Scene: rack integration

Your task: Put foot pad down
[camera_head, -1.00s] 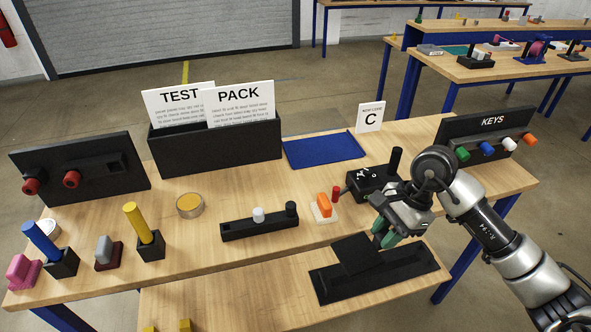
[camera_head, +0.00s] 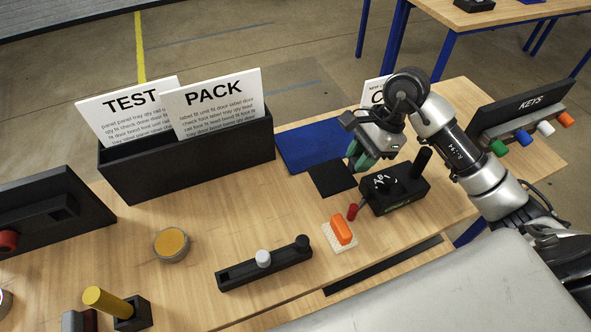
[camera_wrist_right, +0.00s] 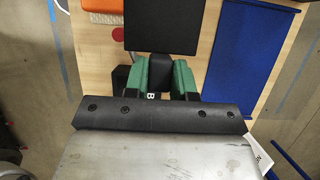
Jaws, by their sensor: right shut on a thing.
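The foot pad is a flat black square (camera_head: 332,178), seen near the front edge of the blue mat (camera_head: 300,143). My right gripper (camera_head: 360,156), with green fingers, is shut on the pad's edge. In the right wrist view the pad (camera_wrist_right: 161,25) extends out from between the green fingertips (camera_wrist_right: 168,60), with the blue mat (camera_wrist_right: 253,50) to its right. I cannot tell whether the pad touches the table or is just above it. My left gripper is not in view.
A black box with a lever (camera_head: 395,188) stands right of the pad. An orange block on a white base (camera_head: 341,230) is in front. The TEST and PACK holder (camera_head: 190,155) stands left of the mat. A rack of coloured keys (camera_head: 520,112) is at the right.

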